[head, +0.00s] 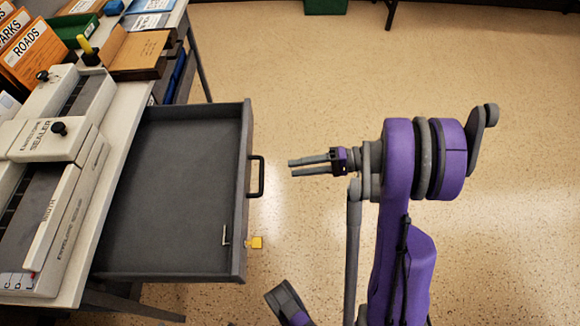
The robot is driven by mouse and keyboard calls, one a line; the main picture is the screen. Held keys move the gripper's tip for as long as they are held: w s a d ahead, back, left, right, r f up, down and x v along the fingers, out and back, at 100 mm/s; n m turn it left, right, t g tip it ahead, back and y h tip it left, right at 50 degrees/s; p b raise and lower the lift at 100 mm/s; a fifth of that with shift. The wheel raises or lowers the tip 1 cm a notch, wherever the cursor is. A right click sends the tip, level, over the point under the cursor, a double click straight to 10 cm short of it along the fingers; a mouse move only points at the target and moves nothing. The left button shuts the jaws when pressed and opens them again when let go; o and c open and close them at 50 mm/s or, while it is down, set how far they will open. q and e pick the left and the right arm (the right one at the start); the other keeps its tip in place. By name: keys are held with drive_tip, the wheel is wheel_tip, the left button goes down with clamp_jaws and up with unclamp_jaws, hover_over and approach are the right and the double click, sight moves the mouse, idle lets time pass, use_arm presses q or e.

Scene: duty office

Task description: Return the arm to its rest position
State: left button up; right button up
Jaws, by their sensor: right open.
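My right gripper (310,166) is in the head view, to the right of the open drawer. It points left, toward the black drawer handle (256,177), with a clear gap between them. Its two thin grey fingers are apart with nothing between them. My right arm is purple and grey and rises from the bottom of the view. My left gripper is not in view.
An envelope sealer (45,165) stands on the desk. Open floor (330,70) lies beyond my arm.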

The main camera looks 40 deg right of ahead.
idle(0.5)
drive_tip(key=s+a+r+n+g+h+p, duration=0.1)
drive_tip(key=s+a+r+g+h+p, duration=0.15)
drive_tip(key=a+r+p, duration=0.35)
drive_tip(key=s+a+r+n+g+h+p, duration=0.1)
drive_tip(key=a+r+g+h+p, duration=0.3)
drive_tip(key=a, duration=0.4)
use_arm(q)
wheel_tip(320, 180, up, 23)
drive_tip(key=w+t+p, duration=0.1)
drive_tip(key=p, duration=0.9)
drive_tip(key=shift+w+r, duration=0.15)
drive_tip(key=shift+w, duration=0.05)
use_arm(e)
drive_tip(key=s+r+n+t+h, duration=0.2)
drive_tip(key=s+r+n+h, duration=0.3)
drive_tip(key=r, duration=0.6)
drive_tip(key=shift+s+a+n+h, duration=0.25)
drive_tip(key=shift+n+h, duration=0.05)
drive_tip(key=shift+h, duration=0.05)
drive_tip(key=shift+r, duration=0.1)
